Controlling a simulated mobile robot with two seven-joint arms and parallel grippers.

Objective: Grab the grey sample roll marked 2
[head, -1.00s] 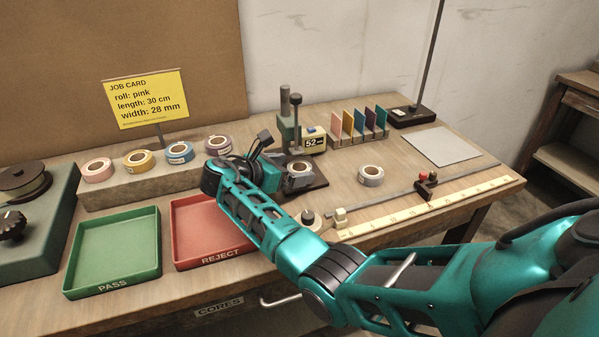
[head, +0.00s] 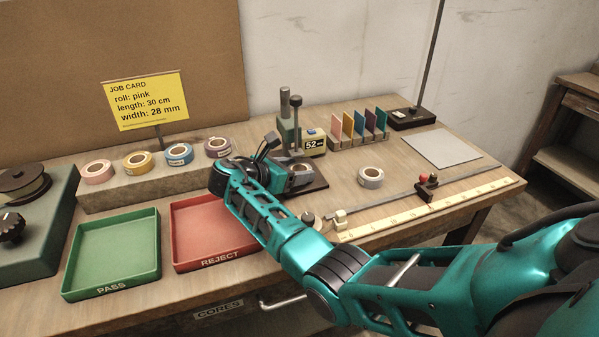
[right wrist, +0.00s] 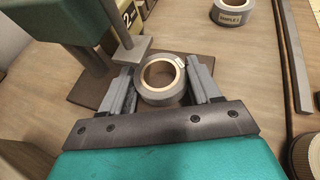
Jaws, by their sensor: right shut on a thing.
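A grey tape roll (right wrist: 161,82) sits between the two fingers of my right gripper (right wrist: 163,88) in the right wrist view, and the fingers are shut on it. Its number does not show. In the head view this roll (head: 302,176) is partly hidden by my right gripper (head: 284,168), at the dark base plate of the gauge; I cannot tell whether it touches the plate. A second grey roll (head: 371,178) lies free on the table to the right. It also shows in the right wrist view (right wrist: 233,10) with a "SAMPLE" label, its number too small to be sure of. My left gripper is out of view.
The thickness gauge (head: 289,133) with its "52" display stands just behind the gripper. A red REJECT tray (head: 190,265) and green PASS tray (head: 112,292) lie left. A ruler (head: 430,209) runs along the front right. A block (head: 125,190) bears several coloured rolls.

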